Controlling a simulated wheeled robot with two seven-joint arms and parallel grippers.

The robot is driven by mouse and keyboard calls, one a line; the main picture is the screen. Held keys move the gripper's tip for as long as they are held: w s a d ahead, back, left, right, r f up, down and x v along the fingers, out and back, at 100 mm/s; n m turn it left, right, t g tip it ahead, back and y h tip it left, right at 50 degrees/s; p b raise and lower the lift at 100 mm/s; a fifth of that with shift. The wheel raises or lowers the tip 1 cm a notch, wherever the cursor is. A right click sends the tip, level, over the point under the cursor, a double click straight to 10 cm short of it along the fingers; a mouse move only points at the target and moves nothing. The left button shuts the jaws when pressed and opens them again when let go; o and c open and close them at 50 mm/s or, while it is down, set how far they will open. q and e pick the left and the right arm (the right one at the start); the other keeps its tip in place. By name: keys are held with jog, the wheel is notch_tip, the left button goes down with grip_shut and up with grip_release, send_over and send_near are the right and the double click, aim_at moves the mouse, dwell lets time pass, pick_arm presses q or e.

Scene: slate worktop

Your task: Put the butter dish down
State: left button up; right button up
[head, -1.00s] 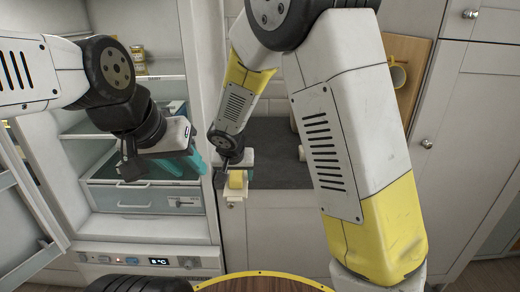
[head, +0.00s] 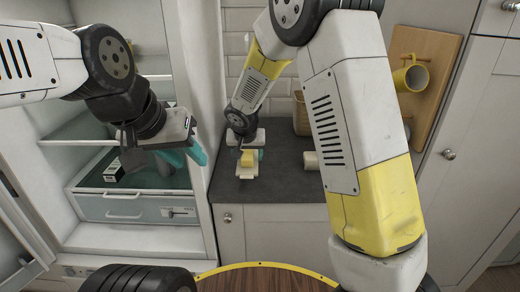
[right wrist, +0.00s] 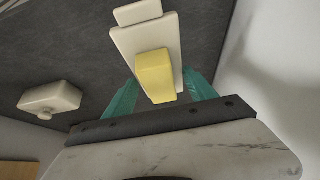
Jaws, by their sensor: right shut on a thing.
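The butter dish (head: 246,174) is a cream tray with a yellow block of butter (head: 248,158) on it. My right gripper (head: 249,155) is shut on the dish, over the front left part of the slate worktop (head: 285,185). The right wrist view shows the dish (right wrist: 125,42) level-looking between the teal fingers, with the butter (right wrist: 155,75) near them. I cannot tell whether the dish touches the worktop. The cream lid (right wrist: 50,98) with a knob lies apart on the worktop. My left gripper (head: 181,158) is open and empty in front of the fridge.
A yellow mug (head: 411,77) hangs on a wooden board at right. Bare slate lies around the dish. A round yellow-edged surface (head: 265,280) is in front.

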send_over(260, 163)
jog(key=shift+f, duration=2.1)
jog(key=shift+f, duration=0.1)
jog(key=o, duration=1.8)
jog(key=s+d+r, duration=0.3)
jog(key=s+r, duration=0.3)
jog(key=r, duration=0.2)
jog(key=s+d+r, duration=0.3)
jog(key=s+r, duration=0.2)
jog(key=r, duration=0.3)
jog(key=s+d+r, duration=0.2)
jog(key=s, duration=0.6)
jog(key=s+d+r+y, duration=0.1)
jog(key=s+d+r, duration=0.1)
jog(key=s, duration=0.6)
jog(key=s+d+r+y, duration=0.1)
jog(key=s+d, duration=0.3)
jog(key=s, duration=0.5)
jog(key=shift+r+n, duration=0.3)
jog(key=shift+r, duration=0.4)
